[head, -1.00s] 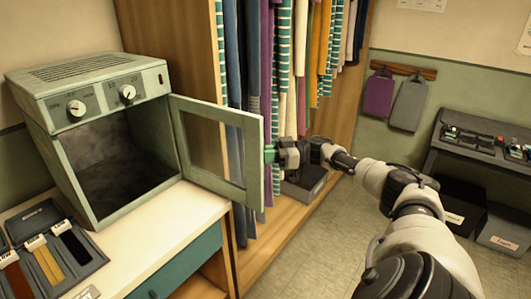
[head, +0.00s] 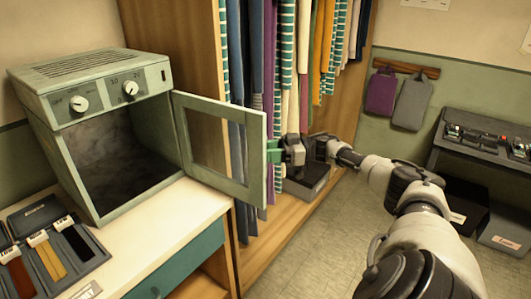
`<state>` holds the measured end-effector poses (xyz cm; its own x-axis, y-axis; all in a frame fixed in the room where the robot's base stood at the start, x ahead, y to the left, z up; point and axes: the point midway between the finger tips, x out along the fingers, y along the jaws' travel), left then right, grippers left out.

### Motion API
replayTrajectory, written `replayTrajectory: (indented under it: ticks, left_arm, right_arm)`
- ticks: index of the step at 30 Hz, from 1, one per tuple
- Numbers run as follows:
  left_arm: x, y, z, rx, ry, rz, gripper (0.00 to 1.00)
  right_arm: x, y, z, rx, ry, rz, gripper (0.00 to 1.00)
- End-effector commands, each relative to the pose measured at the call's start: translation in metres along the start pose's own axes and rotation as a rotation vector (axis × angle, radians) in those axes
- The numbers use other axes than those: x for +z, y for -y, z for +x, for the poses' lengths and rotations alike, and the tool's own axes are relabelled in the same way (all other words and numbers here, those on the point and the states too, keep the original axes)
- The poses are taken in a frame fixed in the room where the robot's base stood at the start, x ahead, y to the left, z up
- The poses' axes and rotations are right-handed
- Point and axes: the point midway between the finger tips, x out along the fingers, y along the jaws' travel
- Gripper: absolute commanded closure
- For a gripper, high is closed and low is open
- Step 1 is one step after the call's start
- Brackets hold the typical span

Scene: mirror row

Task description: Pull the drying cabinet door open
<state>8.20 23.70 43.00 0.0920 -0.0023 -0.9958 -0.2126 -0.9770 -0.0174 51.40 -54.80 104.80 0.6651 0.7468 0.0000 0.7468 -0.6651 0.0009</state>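The drying cabinet (head: 108,84) is a pale green box with two white knobs, standing on the counter at the left. Its framed door (head: 220,150) with a window stands wide open to the right, hinged on the cabinet's right side. The dark grey interior shows and looks empty. My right gripper (head: 275,151) is at the door's free edge, its green tips next to or partly behind that edge. I cannot tell whether they touch the door or how far apart they are. My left gripper is out of view.
A case with coloured strips (head: 48,250) lies on the white counter (head: 165,225) before the cabinet. Hanging clothes (head: 290,60) fill the wardrobe behind the door. A dark box (head: 308,183) sits on the wardrobe floor. Open tiled floor (head: 315,250) lies right of the counter.

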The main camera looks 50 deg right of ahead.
Motion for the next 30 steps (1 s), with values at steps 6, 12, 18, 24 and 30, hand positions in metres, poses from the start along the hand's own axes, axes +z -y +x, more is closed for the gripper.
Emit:
replayTrajectory:
  ticks: [6, 12, 18, 24, 30]
  left_arm:
    - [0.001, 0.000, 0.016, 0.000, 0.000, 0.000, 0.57]
    - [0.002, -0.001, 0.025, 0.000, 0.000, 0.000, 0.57]
    - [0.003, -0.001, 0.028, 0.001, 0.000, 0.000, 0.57]
    - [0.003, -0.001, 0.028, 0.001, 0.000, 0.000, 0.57]
    - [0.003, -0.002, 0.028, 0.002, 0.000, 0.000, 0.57]
  right_arm:
    - [0.004, -0.001, -0.044, 0.004, 0.005, 0.000, 0.64]
    - [0.004, -0.001, -0.079, 0.002, 0.004, 0.001, 0.64]
    - [0.001, -0.001, -0.095, 0.001, 0.001, 0.001, 0.64]
    - [0.000, 0.000, -0.096, 0.000, 0.001, 0.001, 0.64]
    - [0.001, 0.000, -0.096, 0.000, 0.001, 0.001, 0.64]
